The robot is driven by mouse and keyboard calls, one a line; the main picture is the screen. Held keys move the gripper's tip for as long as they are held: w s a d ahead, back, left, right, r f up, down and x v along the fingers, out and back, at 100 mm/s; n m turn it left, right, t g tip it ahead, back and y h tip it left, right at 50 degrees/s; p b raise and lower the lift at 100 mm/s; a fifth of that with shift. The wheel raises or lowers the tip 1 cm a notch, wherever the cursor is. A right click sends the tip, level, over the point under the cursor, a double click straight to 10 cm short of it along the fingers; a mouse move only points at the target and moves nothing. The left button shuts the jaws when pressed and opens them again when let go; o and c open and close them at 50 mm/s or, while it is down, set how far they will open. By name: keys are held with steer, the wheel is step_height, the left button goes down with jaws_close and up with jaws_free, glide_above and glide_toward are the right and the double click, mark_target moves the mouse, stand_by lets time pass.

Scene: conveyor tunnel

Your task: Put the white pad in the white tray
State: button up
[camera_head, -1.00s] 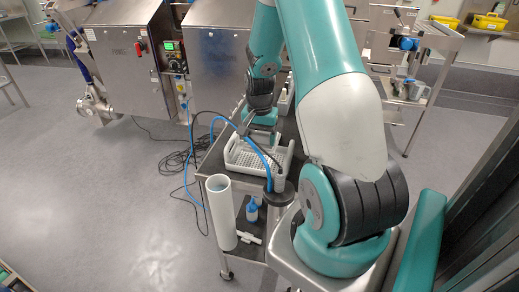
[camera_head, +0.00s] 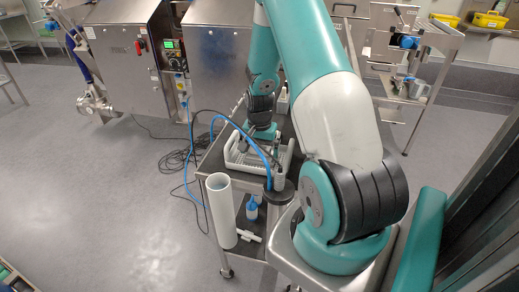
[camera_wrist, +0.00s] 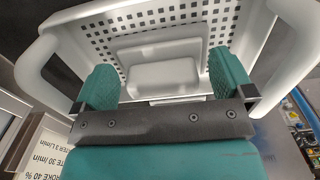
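The white tray (camera_head: 234,163), with a perforated floor and raised handles, stands on the dark cart top. It fills the upper wrist view (camera_wrist: 75,27). The white pad (camera_wrist: 163,78) is a pale, rounded block seen over the tray floor, between my gripper's fingers; a wider white flat shape lies directly behind it, and I cannot tell if they are one piece. My gripper (camera_wrist: 166,86) has its two teal fingers wide apart, with a visible gap on each side of the pad. In the head view, my gripper is at the tray, largely hidden by my wrist.
A tall white cylinder (camera_head: 221,208) stands at the cart's front left, and a small blue-white bottle (camera_head: 252,209) is on the lower shelf. Blue hose (camera_head: 228,120) and black cables run beside and over the cart. Steel machines (camera_head: 122,52) stand behind; floor at left is clear.

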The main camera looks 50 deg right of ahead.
mark_target(260, 148)
step_height(260, 148, up, 12)
steer(key=b, duration=0.1)
steer(key=w+a+r+n, duration=0.2)
steer(key=a+r+n, duration=0.2)
steer(key=a, duration=0.5)
steer(key=s+a+r+n+t+y, duration=0.1)
steer(key=s+a+r+n, duration=0.2)
steer(key=a, duration=0.5)
steer(key=a+r+n+y, duration=0.1)
steer(key=a+r+n, duration=0.1)
steer(key=a+n, duration=0.35)
steer(key=s+a+r+n+g+y, duration=0.1)
steer(key=s+a+r+n+y, duration=0.1)
steer(key=s+a+n, duration=0.6)
steer(key=s+a+r, duration=0.1)
steer(key=s+a, duration=0.5)
steer(key=a, duration=0.1)
steer(key=shift+a+r, duration=0.2)
steer(key=shift+r, duration=0.2)
steer(key=shift+c, duration=0.4)
